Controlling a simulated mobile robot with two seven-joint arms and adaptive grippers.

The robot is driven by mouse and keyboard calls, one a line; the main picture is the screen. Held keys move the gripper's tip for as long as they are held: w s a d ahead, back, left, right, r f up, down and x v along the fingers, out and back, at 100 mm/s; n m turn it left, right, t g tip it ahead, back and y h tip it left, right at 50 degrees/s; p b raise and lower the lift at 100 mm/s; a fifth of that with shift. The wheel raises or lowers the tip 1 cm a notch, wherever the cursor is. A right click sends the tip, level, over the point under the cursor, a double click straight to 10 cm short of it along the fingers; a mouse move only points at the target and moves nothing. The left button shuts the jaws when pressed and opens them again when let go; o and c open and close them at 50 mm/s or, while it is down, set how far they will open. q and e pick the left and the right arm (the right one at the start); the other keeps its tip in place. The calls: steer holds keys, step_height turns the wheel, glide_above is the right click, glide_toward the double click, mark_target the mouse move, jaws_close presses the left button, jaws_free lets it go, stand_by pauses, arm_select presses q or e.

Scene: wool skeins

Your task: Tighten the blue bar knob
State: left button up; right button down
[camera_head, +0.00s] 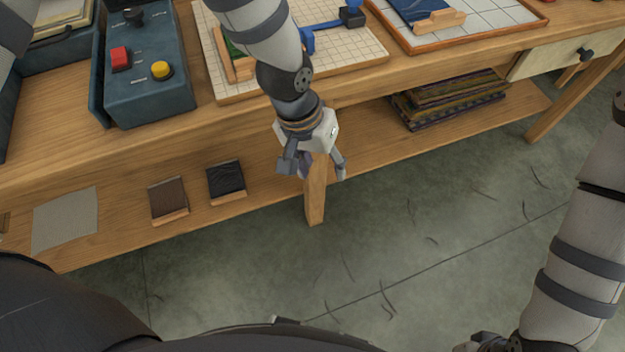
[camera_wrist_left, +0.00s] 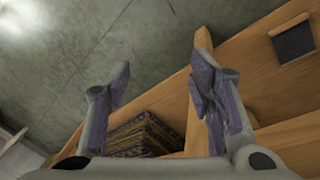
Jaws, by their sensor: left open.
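A blue bar part (camera_head: 325,32) with a dark blue block at its right end lies on the gridded board on the table, partly hidden behind my left arm. I take it for the blue bar knob. My left gripper (camera_head: 318,170) is open and empty, pointing down in front of the table's front leg, below the tabletop and well apart from the blue bar. In the left wrist view its two fingers (camera_wrist_left: 163,85) are spread with nothing between them. My right gripper (camera_head: 485,343) is cut off at the bottom edge, so its jaws cannot be judged.
The gridded board (camera_head: 365,58) lies beside a blue control box (camera_head: 150,95) with red and yellow buttons. An orange-rimmed tray (camera_head: 480,38) stands right of it. The lower shelf (camera_head: 270,200) holds dark pads and a stack of textiles (camera_head: 450,98). The floor in front is clear.

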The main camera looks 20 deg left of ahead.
arm_select(q)
steer(key=shift+s+a+f, duration=0.3)
steer(key=shift+s+f, duration=0.3)
steer(key=shift+s, duration=0.05)
steer(key=shift+s+a+f, duration=0.25)
steer(key=shift+s+f, duration=0.35)
steer(key=shift+s, duration=0.05)
steer(key=s+a+f+g+y, duration=0.1)
steer(key=s+a, duration=0.3)
steer(key=s, duration=0.4)
steer(key=s+a+f+n, duration=0.1)
steer(key=s+a+f, duration=0.2)
steer(key=s+a, duration=0.2)
steer(key=s+a+f+g+y, duration=0.1)
steer(key=s+a+f, duration=0.2)
steer(key=s, duration=0.9)
steer(key=shift+a+n+g+y, duration=0.3)
steer(key=shift+a, duration=0.5)
